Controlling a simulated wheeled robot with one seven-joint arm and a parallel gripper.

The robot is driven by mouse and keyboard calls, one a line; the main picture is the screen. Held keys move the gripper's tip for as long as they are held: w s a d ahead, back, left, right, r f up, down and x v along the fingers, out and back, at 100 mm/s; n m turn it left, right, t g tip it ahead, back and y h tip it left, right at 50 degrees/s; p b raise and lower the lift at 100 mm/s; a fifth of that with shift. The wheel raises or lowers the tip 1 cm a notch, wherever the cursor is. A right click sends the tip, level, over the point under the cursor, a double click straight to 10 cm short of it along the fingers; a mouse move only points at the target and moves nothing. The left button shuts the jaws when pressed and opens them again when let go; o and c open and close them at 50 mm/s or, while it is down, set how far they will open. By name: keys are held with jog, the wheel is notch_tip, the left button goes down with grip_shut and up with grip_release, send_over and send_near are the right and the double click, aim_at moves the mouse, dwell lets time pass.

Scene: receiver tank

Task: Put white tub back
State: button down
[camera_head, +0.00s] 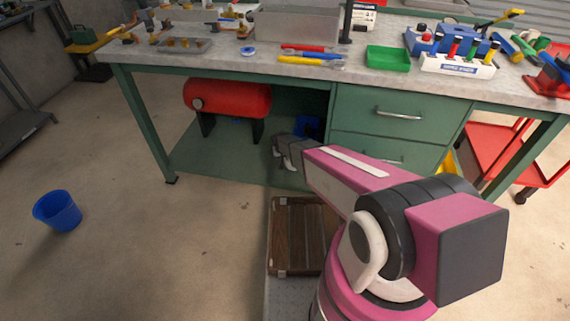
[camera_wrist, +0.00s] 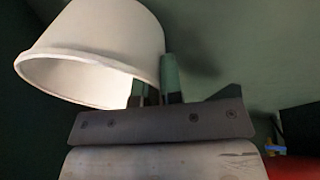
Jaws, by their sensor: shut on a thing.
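The white tub (camera_wrist: 105,40) fills the upper left of the wrist view, with its wide rim toward the lower left of the picture. My gripper (camera_wrist: 157,92) is shut on its wall near the rim. I cannot make out the tub in the head view. There my gripper (camera_head: 284,158) is under the green workbench, right of the red receiver tank (camera_head: 228,98) and in front of the lower shelf space. The tank's red also shows at the lower right of the wrist view (camera_wrist: 298,167).
The workbench (camera_head: 225,67) carries tools, a green tray (camera_head: 388,58) and racks. Its drawers (camera_head: 395,115) stand right of my gripper. A blue item (camera_head: 308,128) lies under the bench close behind it. A blue bucket (camera_head: 58,211) stands on open floor at left.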

jog(key=shift+s+d+f, duration=0.1)
jog(key=shift+d+f, duration=0.05)
jog(key=shift+f, duration=1.95)
jog(key=shift+f, duration=0.1)
jog(key=c, duration=1.3)
grip_release()
jog(key=shift+o, duration=0.2)
jog(key=v, duration=1.2)
